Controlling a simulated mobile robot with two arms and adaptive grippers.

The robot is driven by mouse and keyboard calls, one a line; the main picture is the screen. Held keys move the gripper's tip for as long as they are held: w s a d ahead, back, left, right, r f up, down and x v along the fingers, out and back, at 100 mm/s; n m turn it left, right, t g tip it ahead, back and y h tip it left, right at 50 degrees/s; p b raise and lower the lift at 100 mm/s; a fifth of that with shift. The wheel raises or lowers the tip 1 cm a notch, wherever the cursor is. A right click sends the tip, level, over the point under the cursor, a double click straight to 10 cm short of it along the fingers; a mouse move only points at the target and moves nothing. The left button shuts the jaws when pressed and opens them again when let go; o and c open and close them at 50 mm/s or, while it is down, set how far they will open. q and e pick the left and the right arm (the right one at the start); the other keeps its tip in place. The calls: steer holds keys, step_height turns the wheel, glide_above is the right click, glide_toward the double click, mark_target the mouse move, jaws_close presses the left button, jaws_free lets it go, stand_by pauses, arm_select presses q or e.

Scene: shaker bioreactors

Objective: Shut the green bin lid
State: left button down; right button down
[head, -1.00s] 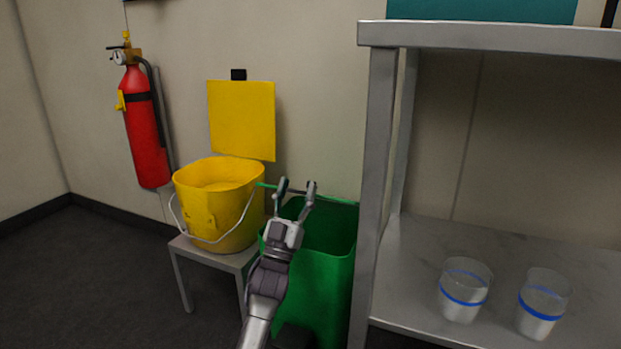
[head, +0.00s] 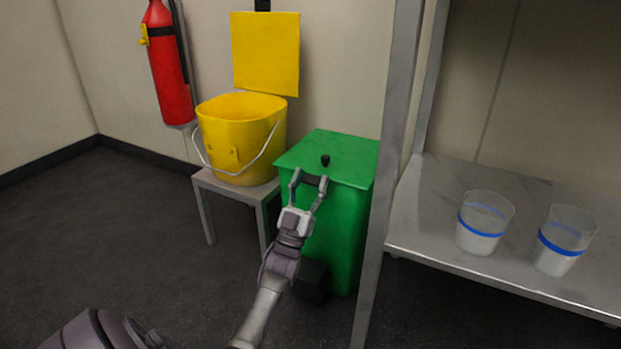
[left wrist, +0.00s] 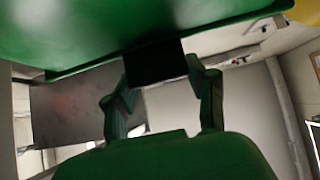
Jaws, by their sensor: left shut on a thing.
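The green bin (head: 341,238) stands on the floor between the yellow bucket and the metal shelf. Its green lid (head: 340,148) lies over the top, covering the opening, with a small black knob on it. Whether a slight gap is left under its front edge I cannot tell. My left gripper (head: 311,177) is at the lid's front edge, shut on a black tab there. In the left wrist view the black tab (left wrist: 157,64) sits between the fingers, under the green lid (left wrist: 130,28). My right gripper is not in view.
A yellow bucket (head: 238,150) with a raised yellow lid (head: 265,55) stands on a small stool (head: 236,186) left of the bin. The metal shelf (head: 440,205) with two cups (head: 484,222) is close on the right. A red extinguisher (head: 168,70) hangs at the left.

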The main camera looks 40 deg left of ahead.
arm_select(q)
steer(key=shift+f, duration=0.8)
steer(key=c, duration=0.7)
jaws_free()
steer(key=shift+w+f, duration=0.1)
steer(key=o, duration=0.3)
steer(key=shift+f, duration=0.1)
steer(key=shift+o, duration=0.4)
steer(key=shift+r, duration=0.3)
steer(key=shift+r, duration=0.1)
steer(key=shift+r, duration=0.3)
step_height(320, 180, up, 9)
steer(key=shift+r, duration=0.1)
